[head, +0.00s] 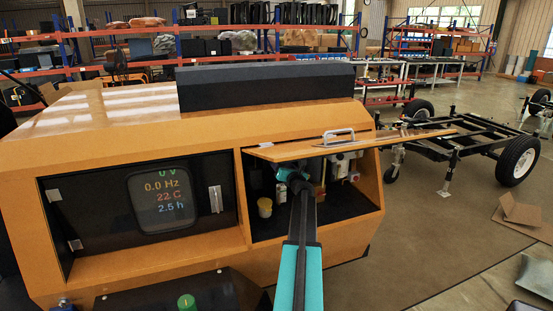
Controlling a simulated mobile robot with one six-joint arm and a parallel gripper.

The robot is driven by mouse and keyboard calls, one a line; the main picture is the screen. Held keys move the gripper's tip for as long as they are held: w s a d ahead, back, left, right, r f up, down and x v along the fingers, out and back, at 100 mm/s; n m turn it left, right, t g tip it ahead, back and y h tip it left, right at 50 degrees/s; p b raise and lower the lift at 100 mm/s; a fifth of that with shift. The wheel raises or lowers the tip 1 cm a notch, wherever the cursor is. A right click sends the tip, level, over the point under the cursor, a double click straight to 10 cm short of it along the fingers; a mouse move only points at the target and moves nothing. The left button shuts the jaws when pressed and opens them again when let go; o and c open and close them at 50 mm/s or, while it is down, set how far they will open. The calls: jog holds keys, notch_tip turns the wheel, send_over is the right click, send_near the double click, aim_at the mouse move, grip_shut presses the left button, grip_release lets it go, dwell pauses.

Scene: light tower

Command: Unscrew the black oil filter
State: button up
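The orange light tower cabinet (130,118) has an open bay (355,212) on its right side. My arm reaches into this bay, and my gripper (284,178) is at its far end, inside under the raised hatch. The fingers are too small and too hidden by my arm to show whether they are open or hold anything. I cannot make out the black oil filter; the bay is dark around my gripper. A yellow-topped container (265,207) stands just left of and below my gripper. Pale engine parts (340,166) are to its right.
The raised orange hatch (365,143) with a metal handle (339,136) hangs just above my arm. A display panel (162,197) is left of the bay. A green knob (186,302) is at the front bottom. A wheeled trailer frame (465,135) stands right; the floor between is clear.

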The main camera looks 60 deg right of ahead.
jog(key=c, duration=1.4)
jog(key=shift+o, duration=0.2)
jog(key=shift+f+b, duration=0.1)
jog(key=shift+b, duration=0.35)
jog(key=shift+n+b, duration=0.3)
jog(key=shift+n, duration=0.1)
jog(key=n+b, duration=0.3)
jog(key=shift+b, duration=0.4)
jog(key=shift+n+b, duration=0.45)
jog(key=shift+n, duration=0.25)
jog(key=shift+b, duration=0.4)
